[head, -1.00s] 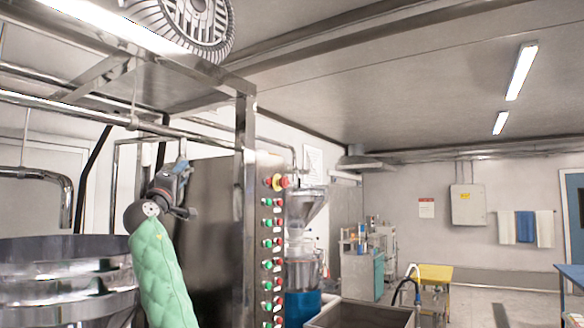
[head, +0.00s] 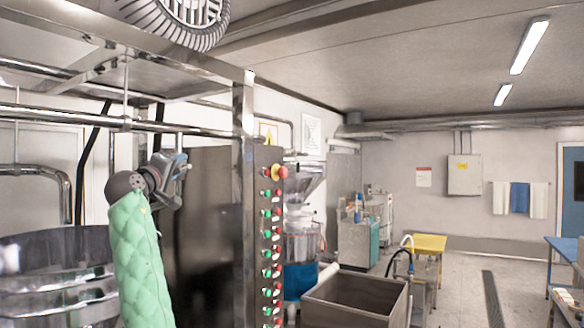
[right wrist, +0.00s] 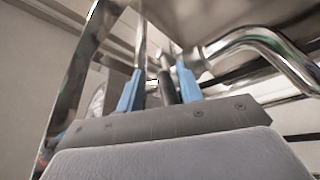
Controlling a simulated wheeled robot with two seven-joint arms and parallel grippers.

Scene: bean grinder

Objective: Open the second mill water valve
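My right gripper (head: 181,163) is raised in front of the steel pipe frame, at the end of my green-padded arm in the head view. In the right wrist view its two blue fingers (right wrist: 160,88) stand apart, so it is open. A dark, narrow rod-like piece (right wrist: 167,82) shows between the fingers, beneath shiny pipework; I cannot tell whether the fingers touch it or whether it is the valve handle. No valve can be made out clearly in the head view, where the gripper and arm cover part of the pipes. My left gripper is not in view.
A steel pipe frame (head: 243,130) and a panel of red and green buttons (head: 268,240) stand just right of my arm. A large steel vessel (head: 60,290) is at lower left. A bent chrome pipe (right wrist: 255,42) passes close to the right finger. An open steel bin (head: 355,300) stands further right.

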